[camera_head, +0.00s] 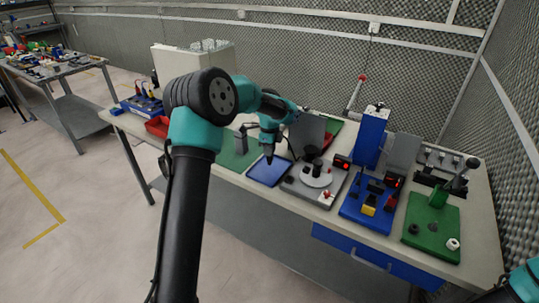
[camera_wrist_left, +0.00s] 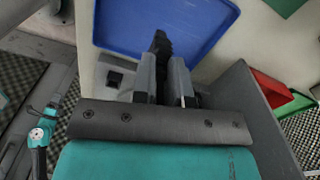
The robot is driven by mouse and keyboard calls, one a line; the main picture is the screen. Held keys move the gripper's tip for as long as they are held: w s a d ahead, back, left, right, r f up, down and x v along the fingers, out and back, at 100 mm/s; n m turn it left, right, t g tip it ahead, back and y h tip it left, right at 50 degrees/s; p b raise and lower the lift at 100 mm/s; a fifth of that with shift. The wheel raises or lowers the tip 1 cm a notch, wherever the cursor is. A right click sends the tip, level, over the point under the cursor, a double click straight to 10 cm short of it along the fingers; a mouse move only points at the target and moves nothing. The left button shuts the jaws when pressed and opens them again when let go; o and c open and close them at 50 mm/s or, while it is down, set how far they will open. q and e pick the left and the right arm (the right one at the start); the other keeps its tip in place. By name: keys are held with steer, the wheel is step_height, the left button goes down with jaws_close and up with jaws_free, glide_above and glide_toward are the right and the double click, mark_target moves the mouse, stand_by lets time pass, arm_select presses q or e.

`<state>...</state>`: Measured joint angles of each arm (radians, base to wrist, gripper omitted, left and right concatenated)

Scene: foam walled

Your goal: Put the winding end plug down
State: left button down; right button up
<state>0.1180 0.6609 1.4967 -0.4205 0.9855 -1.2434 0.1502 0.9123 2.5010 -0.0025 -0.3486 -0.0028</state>
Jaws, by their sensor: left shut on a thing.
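My left gripper (camera_head: 268,156) points down over the blue tray (camera_head: 260,174) in the middle of the bench. In the left wrist view its two grey fingers (camera_wrist_left: 163,72) are shut on a small dark piece, which I take as the winding end plug (camera_wrist_left: 160,43). The plug lies against the blue tray (camera_wrist_left: 112,22) in that view; I cannot tell whether it touches the tray. In the head view the plug is too small and dark to make out clearly. My right gripper is out of view; only a teal part of that arm shows at the lower right corner.
Right of the tray stands a grey fixture with a round plate (camera_head: 316,176). Further right are a blue fixture base (camera_head: 352,211) and a green base (camera_head: 425,240). A dark tilted panel (camera_head: 307,135) stands behind the tray. A green mat (camera_head: 232,155) lies left of it.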

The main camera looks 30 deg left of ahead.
arm_select(q)
steer(key=shift+f, duration=1.2)
steer(key=shift+f, duration=0.1)
steer(key=c, duration=1.1)
jaws_free()
step_height(320, 180, up, 12)
steer(key=shift+r, duration=0.15)
